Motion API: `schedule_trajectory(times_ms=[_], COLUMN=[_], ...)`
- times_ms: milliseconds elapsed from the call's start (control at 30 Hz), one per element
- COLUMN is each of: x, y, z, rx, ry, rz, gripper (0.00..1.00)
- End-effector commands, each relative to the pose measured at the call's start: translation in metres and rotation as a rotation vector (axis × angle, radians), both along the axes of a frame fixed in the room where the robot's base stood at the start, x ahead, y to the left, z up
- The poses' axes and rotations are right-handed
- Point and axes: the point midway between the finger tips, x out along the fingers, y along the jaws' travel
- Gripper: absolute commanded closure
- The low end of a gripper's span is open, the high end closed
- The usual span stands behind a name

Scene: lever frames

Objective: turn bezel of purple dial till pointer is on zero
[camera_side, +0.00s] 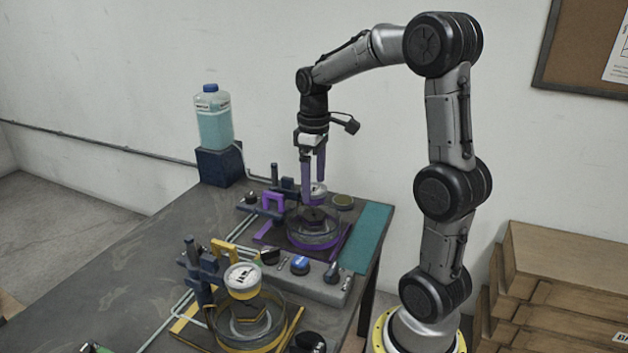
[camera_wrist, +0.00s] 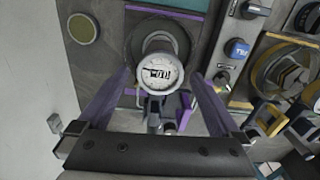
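The purple dial (camera_side: 319,187) has a small white face and sits above the round pot of the purple station (camera_side: 318,241). In the wrist view the dial (camera_wrist: 158,72) shows its face with dark marks; I cannot tell exactly where its pointer stands. My gripper (camera_side: 313,193) points down at the dial. In the wrist view the purple fingers of my gripper (camera_wrist: 160,82) are apart, one on each side of the dial, with gaps between them and its rim. The fingers seem not to touch the bezel.
A yellow station with a similar white dial (camera_side: 243,277) stands at the front. A grey control box (camera_side: 330,290) with several knobs lies between the stations. A bottle of blue liquid (camera_side: 213,120) stands at the back left. The table's left part (camera_side: 110,275) is mostly clear.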

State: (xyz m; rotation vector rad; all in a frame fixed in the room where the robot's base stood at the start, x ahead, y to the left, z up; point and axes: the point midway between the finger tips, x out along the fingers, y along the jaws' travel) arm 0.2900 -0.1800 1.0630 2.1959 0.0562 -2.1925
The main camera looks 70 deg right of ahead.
Motion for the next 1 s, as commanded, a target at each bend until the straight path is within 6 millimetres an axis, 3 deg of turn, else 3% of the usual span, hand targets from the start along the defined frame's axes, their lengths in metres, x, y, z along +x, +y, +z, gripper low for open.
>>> schedule_trajectory(times_ms=[200, 333, 800, 1000], x=[0.0, 0.001, 0.001, 0.0], y=[0.0, 0.0, 0.0, 0.0], z=[0.001, 0.013, 0.108, 0.132], rx=[0.0, -0.001, -0.002, -0.001], ry=[0.0, -0.002, -0.003, -0.002], rz=[-0.001, -0.001, 0.0, 0.0], gripper=[0.0, 0.0, 0.0, 0.0])
